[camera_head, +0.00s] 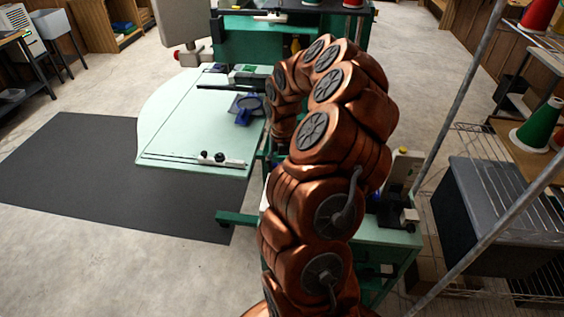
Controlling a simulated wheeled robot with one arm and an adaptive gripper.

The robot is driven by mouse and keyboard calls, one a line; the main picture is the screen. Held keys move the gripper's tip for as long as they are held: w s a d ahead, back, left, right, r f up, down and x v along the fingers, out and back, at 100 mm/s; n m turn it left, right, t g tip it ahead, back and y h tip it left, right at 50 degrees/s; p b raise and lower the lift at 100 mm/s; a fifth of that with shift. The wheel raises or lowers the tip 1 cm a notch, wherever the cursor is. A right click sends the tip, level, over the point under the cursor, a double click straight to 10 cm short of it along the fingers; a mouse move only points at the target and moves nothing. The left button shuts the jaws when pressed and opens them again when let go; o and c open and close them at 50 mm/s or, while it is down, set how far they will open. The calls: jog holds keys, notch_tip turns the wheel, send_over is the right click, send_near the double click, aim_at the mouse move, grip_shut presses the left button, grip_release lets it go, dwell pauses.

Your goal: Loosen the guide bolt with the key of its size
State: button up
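A pale green machine table (185,115) stands left of my copper arm. I cannot tell whether one of these is the guide bolt. A blue object (243,108) sits on the table close to my arm; its kind is unclear. No key can be made out. My arm rises from the bottom and curves away over the machine, and my gripper does not show; the arm hides the area behind it.
A dark mat (90,175) lies on the floor at the left. A grey bin (500,215) and wire shelf (500,160) with thread cones (538,125) stand at the right, behind slanted metal poles. Green machinery (262,38) fills the back. The left floor is open.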

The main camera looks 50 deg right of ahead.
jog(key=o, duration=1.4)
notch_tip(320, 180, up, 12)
